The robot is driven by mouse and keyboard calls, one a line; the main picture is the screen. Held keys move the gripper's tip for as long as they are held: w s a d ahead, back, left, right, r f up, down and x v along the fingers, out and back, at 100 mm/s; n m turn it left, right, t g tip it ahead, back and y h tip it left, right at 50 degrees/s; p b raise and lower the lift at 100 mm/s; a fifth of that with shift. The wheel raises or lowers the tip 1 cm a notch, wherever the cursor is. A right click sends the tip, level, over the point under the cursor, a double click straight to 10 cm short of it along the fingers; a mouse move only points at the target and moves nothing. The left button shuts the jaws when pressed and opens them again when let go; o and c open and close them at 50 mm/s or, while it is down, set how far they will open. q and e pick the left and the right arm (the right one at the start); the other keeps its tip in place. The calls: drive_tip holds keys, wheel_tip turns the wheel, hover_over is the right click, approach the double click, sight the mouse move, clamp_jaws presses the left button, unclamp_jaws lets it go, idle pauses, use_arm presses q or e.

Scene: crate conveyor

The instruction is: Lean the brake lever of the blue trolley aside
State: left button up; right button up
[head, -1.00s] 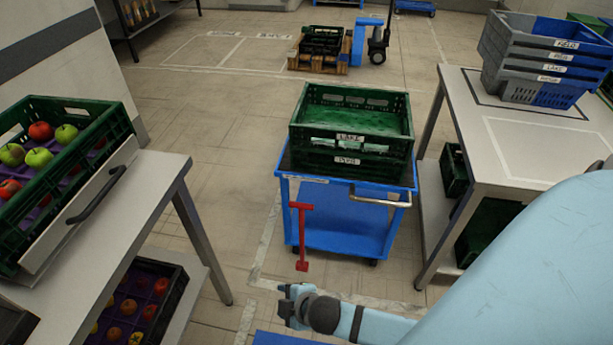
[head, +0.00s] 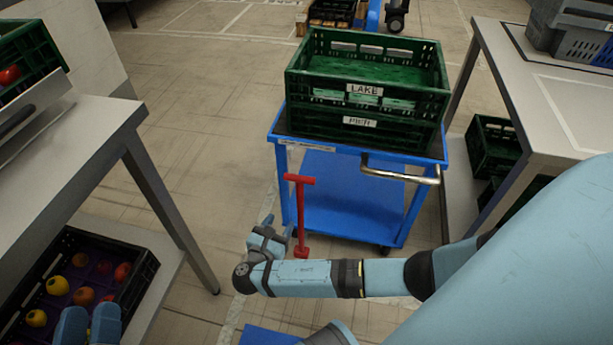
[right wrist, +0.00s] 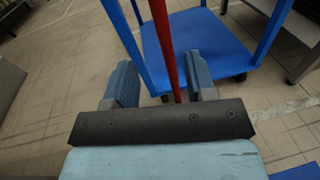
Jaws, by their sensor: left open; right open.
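The blue trolley (head: 352,200) stands ahead with stacked green crates on its top. Its red brake lever (head: 300,215), with a T-shaped handle, stands about upright at the trolley's front left corner. My right gripper (head: 279,226) is open beside the lever's lower shaft. In the right wrist view the lever (right wrist: 164,45) runs between the two spread fingers of that gripper (right wrist: 161,84), with gaps on both sides, so it is not clamped. My left gripper (head: 90,325) is open and empty at the bottom left, in front of the black crate.
A grey table (head: 60,145) stands at left, with a black fruit crate (head: 140,283) on its lower shelf. Another table (head: 560,90) stands close to the trolley's right. A metal handle (head: 400,174) crosses the trolley's front. Open floor lies left of the trolley.

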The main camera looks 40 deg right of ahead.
sight(298, 190)
drive_tip(key=shift+h, duration=0.4)
drive_tip(key=b+x, duration=0.4)
drive_tip(key=x, duration=0.8)
drive_tip(key=shift+w+d+r, duration=0.1)
drive_tip(key=shift+w+d, duration=0.05)
drive_tip(key=shift+w, duration=0.15)
use_arm(q)
wheel_tip(298, 190, down, 7)
drive_tip(key=g, duration=0.2)
drive_tip(key=shift+w+d+r+m+g+b, duration=0.2)
drive_tip(key=shift+d+m+g+b, duration=0.1)
drive_tip(key=shift+d+m+g, duration=0.1)
use_arm(e)
drive_tip(key=shift+w+d+r, duration=0.1)
drive_tip(key=shift+w+d, duration=0.25)
drive_tip(key=shift+d, duration=0.3)
drive_tip(key=shift+c, duration=0.5)
